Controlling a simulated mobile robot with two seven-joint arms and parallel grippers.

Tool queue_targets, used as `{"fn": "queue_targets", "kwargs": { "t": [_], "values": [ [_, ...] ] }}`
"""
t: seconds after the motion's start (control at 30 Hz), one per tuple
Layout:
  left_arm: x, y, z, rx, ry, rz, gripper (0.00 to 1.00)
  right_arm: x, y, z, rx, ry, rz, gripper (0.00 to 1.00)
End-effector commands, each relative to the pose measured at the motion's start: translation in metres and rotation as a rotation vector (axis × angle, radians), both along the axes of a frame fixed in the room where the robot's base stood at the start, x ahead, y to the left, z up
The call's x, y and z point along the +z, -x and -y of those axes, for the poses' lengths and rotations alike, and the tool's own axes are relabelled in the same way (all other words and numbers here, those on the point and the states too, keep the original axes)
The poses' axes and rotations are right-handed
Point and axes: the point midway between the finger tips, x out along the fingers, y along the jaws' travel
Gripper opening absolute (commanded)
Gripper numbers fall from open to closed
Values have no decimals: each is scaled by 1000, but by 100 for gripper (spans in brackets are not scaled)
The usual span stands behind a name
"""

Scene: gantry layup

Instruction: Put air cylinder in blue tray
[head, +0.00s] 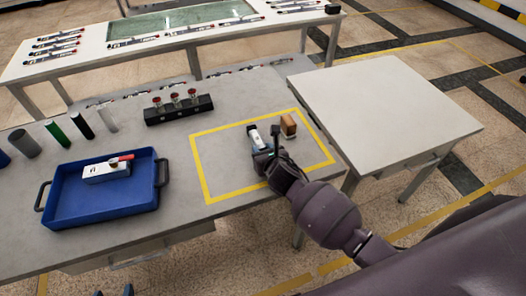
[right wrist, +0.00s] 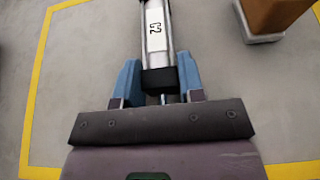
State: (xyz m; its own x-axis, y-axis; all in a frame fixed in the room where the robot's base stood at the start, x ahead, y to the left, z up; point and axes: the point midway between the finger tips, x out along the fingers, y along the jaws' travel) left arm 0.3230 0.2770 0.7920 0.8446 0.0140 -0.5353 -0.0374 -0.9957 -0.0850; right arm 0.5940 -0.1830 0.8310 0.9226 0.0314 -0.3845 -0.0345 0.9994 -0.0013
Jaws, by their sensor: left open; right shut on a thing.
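The air cylinder (right wrist: 155,45) is silver with a black end cap and the mark "C2". In the right wrist view it lies between the blue fingers of my right gripper (right wrist: 159,82), which is shut on its black end. In the head view the air cylinder (head: 255,138) is inside the yellow outline on the grey table, partly hidden by my right gripper (head: 268,148). The blue tray (head: 75,212) is at the left of the table, holding a white block with a red part (head: 108,170). Only the fingertips of my left gripper (head: 114,292) show at the bottom edge, apart and empty.
A brown block on a pale base (head: 289,125) stands just right of the cylinder. A black rack with several red-topped parts (head: 178,110) and several upright cylinders (head: 55,132) stand further back. The table between outline and tray is clear. A bare white table (head: 385,100) adjoins on the right.

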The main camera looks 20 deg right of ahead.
Motion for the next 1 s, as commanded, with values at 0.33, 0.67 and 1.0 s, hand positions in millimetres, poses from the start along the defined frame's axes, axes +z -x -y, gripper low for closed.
{"fn": "queue_targets", "kwargs": {
  "t": [0.33,0.67,1.0],
  "values": [
    [-3,3,-1,2,0,-8,63,-1,-1,0,1,0,4,3],
    [-2,0,0,0,0,-3,63,-1,0,0,0,0,2,61],
    [6,-3,0,-2,0,6,63,8,13,1,1,0,3,61]
  ]
}}
